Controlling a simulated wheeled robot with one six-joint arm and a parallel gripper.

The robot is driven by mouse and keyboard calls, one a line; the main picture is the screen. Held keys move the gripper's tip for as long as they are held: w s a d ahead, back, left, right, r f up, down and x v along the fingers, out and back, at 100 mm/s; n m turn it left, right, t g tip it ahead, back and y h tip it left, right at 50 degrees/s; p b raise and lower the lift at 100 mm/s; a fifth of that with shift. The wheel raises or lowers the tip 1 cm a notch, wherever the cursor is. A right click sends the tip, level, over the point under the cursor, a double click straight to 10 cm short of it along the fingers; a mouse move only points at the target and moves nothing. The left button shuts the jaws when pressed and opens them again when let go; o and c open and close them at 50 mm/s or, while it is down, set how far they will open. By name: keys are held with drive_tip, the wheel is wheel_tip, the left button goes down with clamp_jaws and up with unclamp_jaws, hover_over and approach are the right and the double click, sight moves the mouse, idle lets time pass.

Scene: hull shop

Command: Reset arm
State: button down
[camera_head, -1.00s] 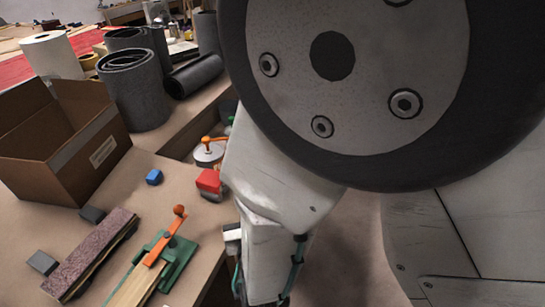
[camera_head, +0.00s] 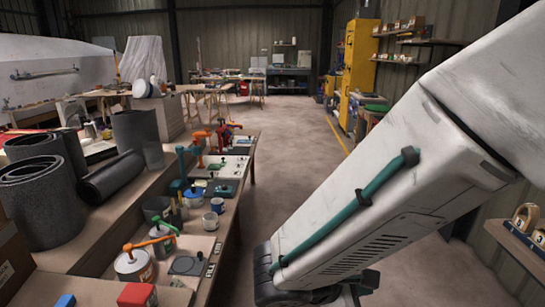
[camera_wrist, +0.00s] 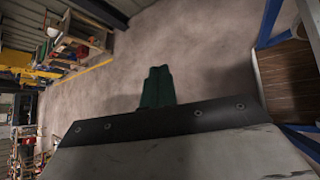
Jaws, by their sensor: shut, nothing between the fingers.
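My white arm with a teal cable fills the right of the head view, slanting from upper right down to a dark joint at the bottom centre. I cannot make out the fingertips there. In the wrist view my gripper (camera_wrist: 157,72) shows as two green fingers side by side, closed together with nothing between them. Open floor lies beyond the fingers.
A workbench (camera_head: 80,290) on the left holds dark rolls (camera_head: 38,200), orange-handled cans (camera_head: 133,265), a blue block (camera_head: 65,300) and a red block (camera_head: 137,295). A yellow cabinet (camera_head: 360,62) stands far back. The aisle floor (camera_head: 285,140) is clear. A wall shelf (camera_head: 520,245) is at right.

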drive_tip(key=s+d+r+m+g+y, duration=0.3)
drive_tip(key=s+d+r+m+y, duration=0.7)
drive_tip(key=m, duration=0.6)
drive_tip(key=shift+s+r+m, duration=0.3)
drive_tip(key=shift+s+r, duration=0.3)
drive_tip(key=shift+s, duration=0.4)
drive_tip(key=shift+d, duration=0.1)
